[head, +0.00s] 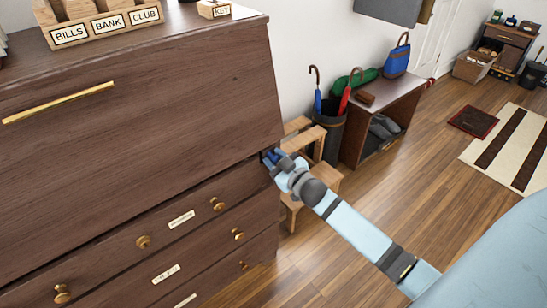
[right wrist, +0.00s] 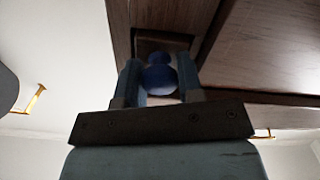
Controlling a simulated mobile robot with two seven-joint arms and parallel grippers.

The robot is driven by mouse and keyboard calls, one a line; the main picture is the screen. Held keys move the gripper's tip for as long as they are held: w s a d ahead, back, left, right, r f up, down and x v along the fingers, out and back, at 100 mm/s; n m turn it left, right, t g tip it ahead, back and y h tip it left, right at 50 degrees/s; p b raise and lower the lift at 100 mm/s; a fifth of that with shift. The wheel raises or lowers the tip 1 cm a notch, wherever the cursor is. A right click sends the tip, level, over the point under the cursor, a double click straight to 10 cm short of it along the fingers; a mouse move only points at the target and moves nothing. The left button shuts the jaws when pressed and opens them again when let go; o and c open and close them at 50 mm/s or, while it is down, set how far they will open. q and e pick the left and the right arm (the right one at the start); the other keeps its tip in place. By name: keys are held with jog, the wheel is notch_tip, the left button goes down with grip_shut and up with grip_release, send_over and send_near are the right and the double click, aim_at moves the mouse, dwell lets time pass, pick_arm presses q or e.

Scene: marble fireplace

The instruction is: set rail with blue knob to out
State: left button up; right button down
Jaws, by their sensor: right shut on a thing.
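The brown wooden desk (head: 150,130) has a closed slanted front with a brass bar handle and drawers below. My right gripper (head: 271,157) is at the desk's right front edge, just below the slanted front. In the right wrist view the blue knob (right wrist: 160,76) sits between the two fingers of my right gripper (right wrist: 159,80), which is shut on it. Behind the knob is the dark square end of the rail (right wrist: 163,43), in an opening in the wood. How far the rail sticks out cannot be told. My left gripper is not in view.
Drawers with round brass knobs (head: 143,242) lie below my right gripper. An umbrella bin (head: 327,135) and a low bench (head: 385,97) are farther back.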

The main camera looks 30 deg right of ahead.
jog(key=s+p, duration=0.1)
jog(key=s, duration=0.2)
jog(key=shift+s+d+r+p, duration=0.1)
jog(key=shift+r+p, duration=0.05)
jog(key=shift+p, duration=0.25)
pick_arm(q)
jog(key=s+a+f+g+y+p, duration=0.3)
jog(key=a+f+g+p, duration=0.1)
jog(key=p, duration=0.5)
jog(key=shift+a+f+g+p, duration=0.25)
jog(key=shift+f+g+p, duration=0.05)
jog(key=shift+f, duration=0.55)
pick_arm(e)
jog(key=s+d, duration=0.1)
jog(key=s, duration=2)
jog(key=shift+s+d+f, duration=0.2)
jog(key=shift+d+f, duration=0.05)
jog(key=shift+d, duration=0.1)
jog(key=c, duration=1)
grip_release()
jog(key=shift+s, duration=0.1)
jog(key=shift+c, duration=0.2)
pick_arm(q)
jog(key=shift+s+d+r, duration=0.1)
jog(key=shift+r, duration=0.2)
pick_arm(e)
jog(key=shift+s, duration=0.15)
